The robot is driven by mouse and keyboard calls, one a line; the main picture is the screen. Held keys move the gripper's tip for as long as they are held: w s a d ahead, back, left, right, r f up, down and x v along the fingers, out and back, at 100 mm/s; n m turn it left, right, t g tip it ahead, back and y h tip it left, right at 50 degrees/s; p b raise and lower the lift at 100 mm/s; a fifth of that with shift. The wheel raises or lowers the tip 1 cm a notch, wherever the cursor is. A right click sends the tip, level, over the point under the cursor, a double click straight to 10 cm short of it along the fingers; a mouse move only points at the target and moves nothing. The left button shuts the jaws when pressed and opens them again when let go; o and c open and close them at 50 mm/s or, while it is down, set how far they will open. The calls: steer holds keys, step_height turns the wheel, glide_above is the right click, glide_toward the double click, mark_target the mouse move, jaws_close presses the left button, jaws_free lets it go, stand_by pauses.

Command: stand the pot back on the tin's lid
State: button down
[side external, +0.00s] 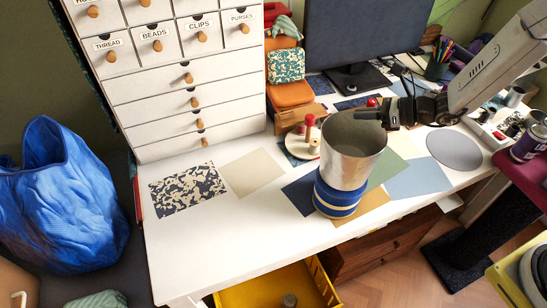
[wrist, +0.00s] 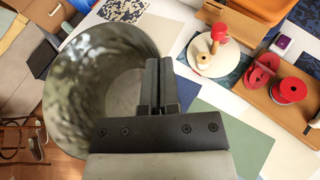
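The pot (side external: 350,150) is a silvery metal vessel, open at the top. In the side view it is upright, directly over the blue tin (side external: 337,200) with pale bands, which is on the white table. The pot's base hides the tin's lid; I cannot tell whether they touch. My gripper (side external: 366,115) is at the pot's right rim, with its fingers close together on the rim wall. In the wrist view the pot (wrist: 85,95) fills the left side, and my gripper (wrist: 158,85) meets its rim. The tin is hidden there.
A wooden stand with a red-topped peg (side external: 305,140) is behind the pot. A white drawer cabinet (side external: 195,90) stands at the back left. Flat fabric swatches (side external: 254,172) lie around. The table's front edge is close to the tin, with a yellow crate (side external: 275,285) below.

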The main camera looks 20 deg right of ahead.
steer(key=shift+f, duration=0.1)
steer(key=c, duration=0.9)
jaws_free()
steer(key=shift+o, duration=0.2)
steer(key=shift+r, duration=0.45)
steer(key=v, duration=1.2)
steer(key=shift+r, duration=0.2)
steer(key=shift+a, duration=0.1)
